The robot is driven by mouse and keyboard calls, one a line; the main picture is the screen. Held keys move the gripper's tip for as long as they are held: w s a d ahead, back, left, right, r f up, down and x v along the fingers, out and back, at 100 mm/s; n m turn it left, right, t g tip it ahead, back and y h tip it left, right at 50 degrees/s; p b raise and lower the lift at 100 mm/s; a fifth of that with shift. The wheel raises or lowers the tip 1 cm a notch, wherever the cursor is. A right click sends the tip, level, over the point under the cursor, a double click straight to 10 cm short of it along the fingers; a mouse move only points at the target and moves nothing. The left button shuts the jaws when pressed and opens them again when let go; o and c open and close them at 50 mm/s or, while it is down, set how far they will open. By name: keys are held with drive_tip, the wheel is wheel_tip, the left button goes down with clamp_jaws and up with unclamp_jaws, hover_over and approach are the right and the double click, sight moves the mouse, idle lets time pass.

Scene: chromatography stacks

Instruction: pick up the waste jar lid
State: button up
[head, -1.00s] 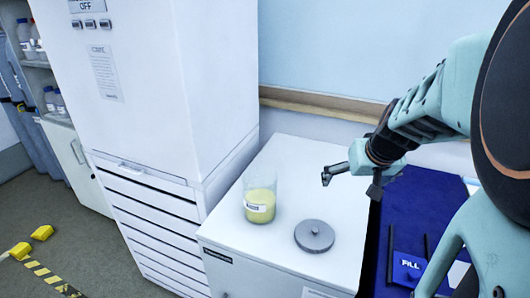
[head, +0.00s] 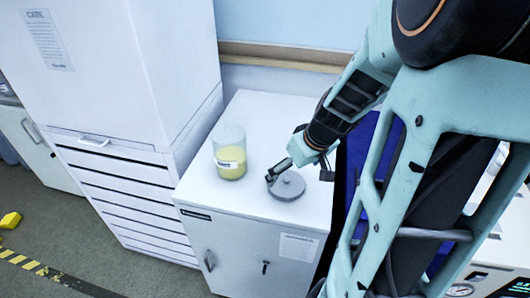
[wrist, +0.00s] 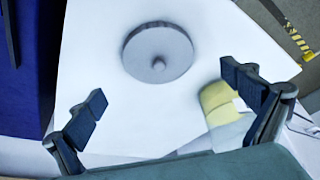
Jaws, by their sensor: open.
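The waste jar lid (head: 287,186) is a round grey disc with a small central knob, lying flat on the white cabinet top. In the wrist view the lid (wrist: 158,52) is ahead of the fingertips, between their lines and a little blurred. My gripper (head: 297,172) is just above the lid in the head view and overlaps its back edge. In the wrist view my gripper (wrist: 168,103) is open, its two fingers wide apart with nothing between them. A clear jar (head: 230,152) with yellow liquid and a white label stands left of the lid; it also shows in the wrist view (wrist: 222,105).
The white cabinet (head: 245,110) has free room behind the lid. A tall white unit (head: 150,80) with drawers stands to the left. A blue surface (head: 352,165) lies right of the cabinet, partly hidden by my arm. A wall rail (head: 270,55) runs behind.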

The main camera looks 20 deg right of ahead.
sight(288, 181)
drive_tip(key=shift+s+x, duration=0.1)
drive_tip(key=shift+x, duration=1.05)
drive_tip(key=shift+s+x, duration=0.15)
drive_tip(key=shift+x, duration=1.8)
drive_tip(key=c, duration=1)
